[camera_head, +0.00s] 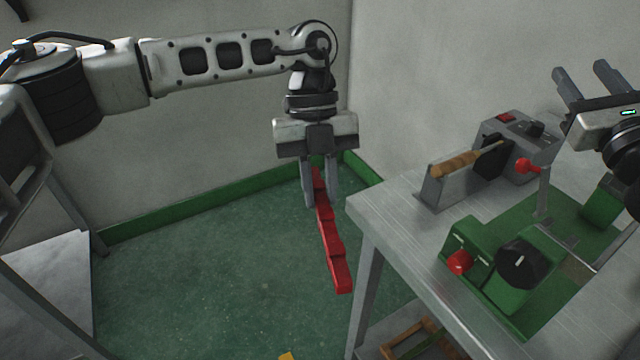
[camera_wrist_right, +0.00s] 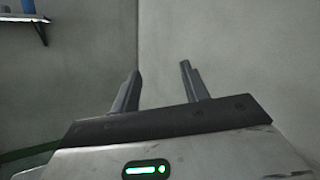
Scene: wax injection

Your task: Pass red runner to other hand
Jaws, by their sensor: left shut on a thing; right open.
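The red runner (camera_head: 333,252) is a long, stepped red bar in the head view. My left gripper (camera_head: 321,200) points down and is shut on the runner near its upper end. The runner hangs below the fingers, slanting down to the right, in the air left of the metal table. My right gripper (camera_head: 584,82) is at the right edge of the head view, above the table, with its fingers pointing up and apart. In the right wrist view its fingers (camera_wrist_right: 157,88) are open and empty, facing a bare wall. The runner does not show in that view.
The metal table (camera_head: 390,220) carries a green machine (camera_head: 520,290) with a black knob and red ball handles. A grey box (camera_head: 505,140) with a wooden-handled tool (camera_head: 462,163) stands at its back. Open floor (camera_head: 220,280) lies left of the table.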

